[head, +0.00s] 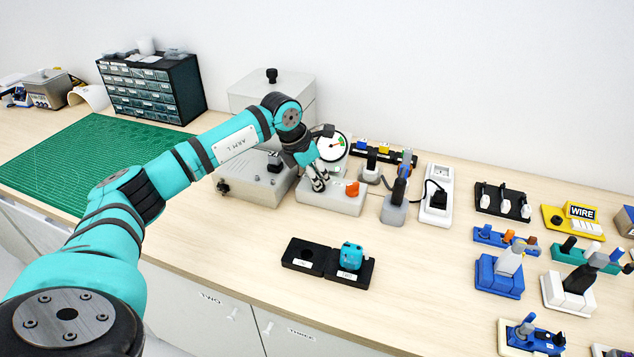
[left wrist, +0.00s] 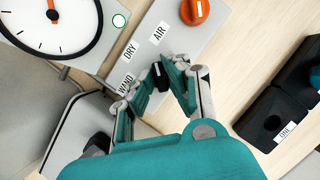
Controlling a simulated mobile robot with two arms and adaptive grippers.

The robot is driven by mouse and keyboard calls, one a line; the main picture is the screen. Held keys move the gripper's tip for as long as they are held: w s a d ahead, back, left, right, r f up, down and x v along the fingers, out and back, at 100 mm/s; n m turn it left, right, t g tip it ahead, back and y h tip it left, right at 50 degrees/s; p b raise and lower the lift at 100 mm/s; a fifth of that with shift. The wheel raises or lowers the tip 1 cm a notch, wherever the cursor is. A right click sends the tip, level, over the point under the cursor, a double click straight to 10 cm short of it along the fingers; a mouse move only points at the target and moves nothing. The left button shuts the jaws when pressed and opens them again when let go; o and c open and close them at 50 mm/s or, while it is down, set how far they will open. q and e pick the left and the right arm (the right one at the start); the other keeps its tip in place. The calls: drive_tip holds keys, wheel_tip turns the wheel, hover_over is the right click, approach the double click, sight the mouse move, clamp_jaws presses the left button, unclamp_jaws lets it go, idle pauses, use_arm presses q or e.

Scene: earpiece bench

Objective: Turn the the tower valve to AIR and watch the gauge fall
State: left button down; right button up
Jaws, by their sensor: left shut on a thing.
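The tower valve's black handle (left wrist: 160,76) stands on a grey base (head: 340,205) beside white labels reading WAND, DRY and AIR (left wrist: 159,33). My left gripper (head: 319,186) is shut on this handle; its fingers (left wrist: 166,76) lie on both sides of it in the left wrist view. I cannot tell which label the handle points at. The round white gauge (head: 333,147) stands behind the valve; its black-rimmed dial is cut off in the left wrist view (left wrist: 35,30). A red needle shows, but its reading is too small to tell. My right gripper is not in view.
An orange knob (head: 352,188) sits on the same base, close to my left gripper. A grey box (head: 255,185) stands to the left. A black two-well holder (head: 300,256) with a teal block (head: 351,255) lies in front. Bare bench separates them.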

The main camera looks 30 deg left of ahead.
use_arm(q)
drive_tip(key=shift+s+f+m+g+h+b, duration=0.1)
drive_tip(key=shift+f+m+g+h+b, duration=0.25)
drive_tip(key=shift+m, duration=0.75)
drive_tip(key=shift+d, duration=0.1)
drive_tip(key=c, duration=1.4)
unclamp_jaws()
drive_tip(key=shift+o, duration=0.2)
drive_tip(key=shift+r, duration=0.15)
drive_tip(key=shift+w, duration=0.2)
drive_tip(key=shift+s+a+r, duration=0.1)
drive_tip(key=shift+a+r, duration=0.15)
drive_tip(key=shift+r, duration=0.25)
drive_tip(key=v, duration=1.1)
drive_tip(key=shift+s, duration=0.1)
